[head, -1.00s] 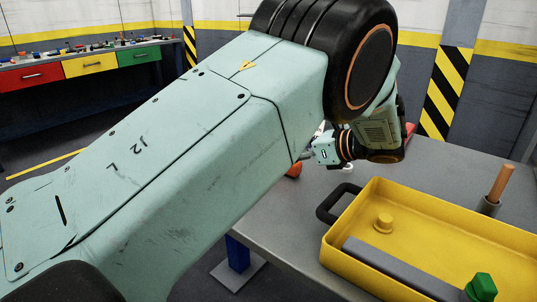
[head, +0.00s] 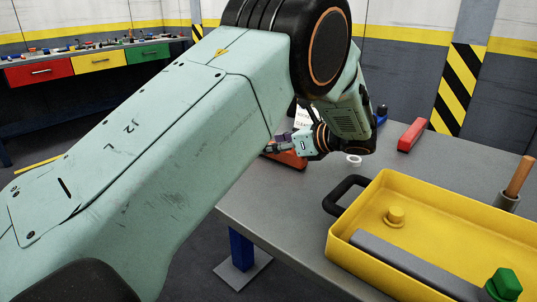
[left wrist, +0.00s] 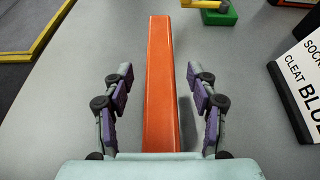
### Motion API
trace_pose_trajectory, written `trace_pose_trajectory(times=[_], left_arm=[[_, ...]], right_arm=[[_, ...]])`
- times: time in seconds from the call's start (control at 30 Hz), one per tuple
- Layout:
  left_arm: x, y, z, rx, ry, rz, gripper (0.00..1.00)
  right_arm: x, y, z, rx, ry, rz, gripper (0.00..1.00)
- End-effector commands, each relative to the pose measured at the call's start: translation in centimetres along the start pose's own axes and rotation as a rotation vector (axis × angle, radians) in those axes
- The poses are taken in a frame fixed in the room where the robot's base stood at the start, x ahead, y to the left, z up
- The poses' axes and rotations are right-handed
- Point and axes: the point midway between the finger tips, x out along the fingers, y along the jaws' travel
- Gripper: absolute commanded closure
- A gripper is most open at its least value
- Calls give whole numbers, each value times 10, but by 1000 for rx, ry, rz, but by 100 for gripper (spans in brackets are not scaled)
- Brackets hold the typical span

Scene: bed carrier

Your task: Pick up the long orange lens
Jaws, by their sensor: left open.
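The long orange lens (left wrist: 158,95) lies on the grey table and runs lengthwise up the middle of the left wrist view. In the head view part of the orange lens (head: 291,160) shows under and beside my left gripper (head: 273,148), the rest hidden behind my arm. In the left wrist view my left gripper (left wrist: 160,75) is open, one purple-padded finger on each side of the lens, with a gap on both sides. I cannot tell how far the fingertips are above the table. My right gripper is not in view.
A yellow tray (head: 350,255) with a black handle stands at the front right. A red bar (head: 412,135) and a white ring (head: 353,160) lie on the table (head: 290,225). A lettered sign (left wrist: 300,85) and a green block (left wrist: 219,14) are near the lens.

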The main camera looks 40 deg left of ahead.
Motion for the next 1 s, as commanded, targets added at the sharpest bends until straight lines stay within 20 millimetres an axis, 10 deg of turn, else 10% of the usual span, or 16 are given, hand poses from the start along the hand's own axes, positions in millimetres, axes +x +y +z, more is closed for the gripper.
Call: trace_pose_trajectory(times=[0.2, 1.0], left_arm=[[0, -2, 1, 0, 0, 0, 42], [0, -2, 1, -1, -1, -1, 100]], right_arm=[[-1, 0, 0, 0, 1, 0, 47], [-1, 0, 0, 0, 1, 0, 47]])
